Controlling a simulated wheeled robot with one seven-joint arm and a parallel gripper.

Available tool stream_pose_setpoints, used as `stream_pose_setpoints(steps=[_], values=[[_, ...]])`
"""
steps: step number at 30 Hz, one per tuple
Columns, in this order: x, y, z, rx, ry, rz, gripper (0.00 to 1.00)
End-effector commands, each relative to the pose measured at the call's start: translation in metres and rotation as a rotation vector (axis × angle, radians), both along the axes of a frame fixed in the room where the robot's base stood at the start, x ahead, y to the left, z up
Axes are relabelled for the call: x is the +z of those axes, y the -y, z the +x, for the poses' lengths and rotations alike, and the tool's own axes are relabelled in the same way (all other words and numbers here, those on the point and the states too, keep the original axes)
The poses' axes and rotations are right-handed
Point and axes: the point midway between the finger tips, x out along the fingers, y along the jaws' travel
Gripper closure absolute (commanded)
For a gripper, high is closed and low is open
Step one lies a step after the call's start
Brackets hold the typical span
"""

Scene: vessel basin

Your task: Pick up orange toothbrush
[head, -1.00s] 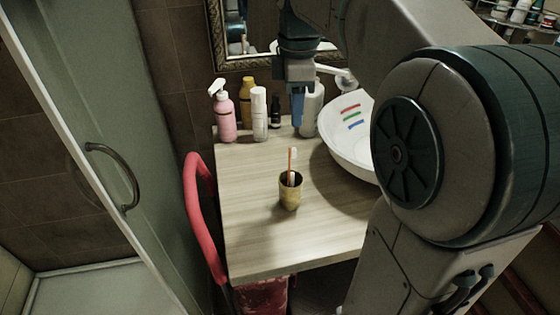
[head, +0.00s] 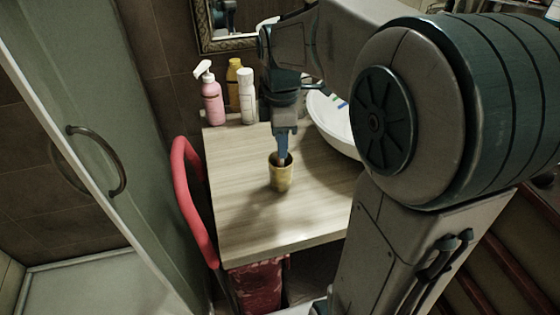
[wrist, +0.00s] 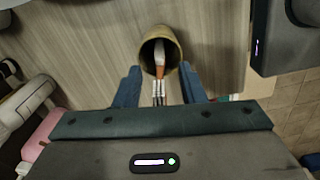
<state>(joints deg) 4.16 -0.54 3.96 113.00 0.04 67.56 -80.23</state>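The gold-brown cup (head: 281,180) stands on the wooden counter. In the wrist view I look into the cup (wrist: 174,44) from above. The orange toothbrush (wrist: 160,72) leans in it, with its upper end out past the rim toward my gripper. My gripper (wrist: 160,88) is open, with one blue finger on each side of the toothbrush, which shows between them without visible contact. In the head view my gripper (head: 284,156) points down at the cup's mouth and hides most of the toothbrush.
A pink spray bottle (head: 212,102), a yellow bottle (head: 234,84) and a white bottle (head: 248,96) stand at the counter's back left. A white basin (head: 333,128) is to the right. A red curved chair (head: 194,190) stands at the left edge. The counter (head: 265,228) in front of the cup is clear.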

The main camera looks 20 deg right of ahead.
Motion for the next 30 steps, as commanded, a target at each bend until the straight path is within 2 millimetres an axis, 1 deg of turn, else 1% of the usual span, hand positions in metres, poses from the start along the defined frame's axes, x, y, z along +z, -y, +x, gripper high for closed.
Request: stream_pose_setpoints(steps=[1,3,8,9,11,12,13,23,26,29,30], values=[[-0.004,0.0,0.0,0.0,-0.002,0.0,0.64],[-0.006,0.0,0.0,0.0,0.0,0.0,0.64],[-0.006,0.0,0.0,0.0,0.001,0.0,0.64],[-0.006,0.0,0.0,0.0,0.001,0.0,0.66],[-0.006,0.0,0.0,-0.001,0.001,0.0,0.83],[-0.006,0.0,0.0,-0.001,0.001,0.0,0.94],[-0.006,0.0,0.0,-0.001,0.001,0.0,1.0],[-0.004,0.0,0.0,-0.001,0.001,0.0,1.0],[0.005,0.0,0.0,-0.001,0.003,-0.001,1.0],[0.022,0.0,0.001,0.0,0.006,0.0,1.0],[0.031,0.0,0.001,0.0,0.005,0.0,1.0]])
